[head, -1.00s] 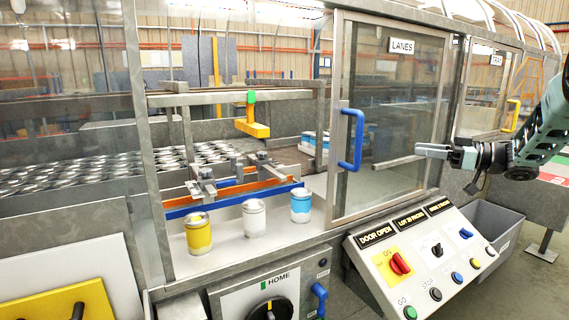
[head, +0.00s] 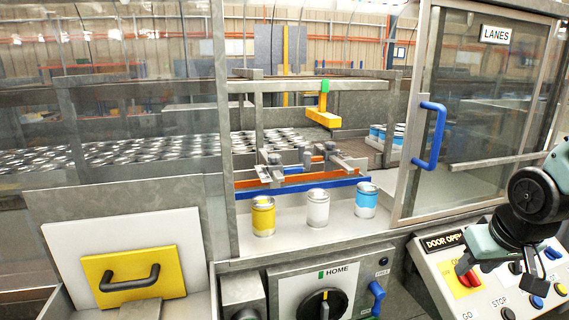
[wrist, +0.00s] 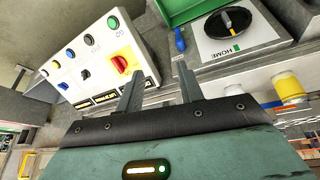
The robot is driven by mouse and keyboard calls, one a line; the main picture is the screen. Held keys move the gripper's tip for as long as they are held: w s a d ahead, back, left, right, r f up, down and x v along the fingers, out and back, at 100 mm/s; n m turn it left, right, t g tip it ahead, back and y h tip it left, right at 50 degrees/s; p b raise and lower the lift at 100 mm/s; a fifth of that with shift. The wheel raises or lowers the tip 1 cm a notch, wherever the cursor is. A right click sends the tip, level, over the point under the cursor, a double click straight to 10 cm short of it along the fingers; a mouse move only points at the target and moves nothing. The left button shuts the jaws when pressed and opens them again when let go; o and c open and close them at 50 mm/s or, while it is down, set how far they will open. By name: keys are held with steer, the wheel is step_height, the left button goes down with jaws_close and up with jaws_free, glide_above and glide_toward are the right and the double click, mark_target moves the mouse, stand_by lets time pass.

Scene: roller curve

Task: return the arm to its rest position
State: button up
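My arm (head: 533,200) is at the right edge of the head view, bent downward in front of the control panel (head: 535,290). In the wrist view my gripper (wrist: 158,80) shows two grey fingers standing apart with nothing between them. The panel with its red switch (wrist: 124,64) lies beyond the fingers in that view, and they appear clear of it. In the head view the fingertips are hard to make out against the panel.
Yellow (head: 263,217), white (head: 317,208) and blue-white (head: 366,201) cans stand on the ledge. The LANES door (head: 480,110) with its blue handle (head: 430,135) is right of the opening. The HOME dial (head: 324,305) is below. A yellow plate with a black handle (head: 130,278) is at lower left.

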steer(key=s+a+n+g+y, duration=0.1)
steer(key=s+a+n+g, duration=0.3)
steer(key=s+a, duration=1.5)
steer(key=a+n+b, duration=0.1)
steer(key=a+n, duration=0.1)
steer(key=n, duration=0.1)
steer(key=shift+s+f+n+g, duration=0.15)
steer(key=shift+n+g, duration=0.25)
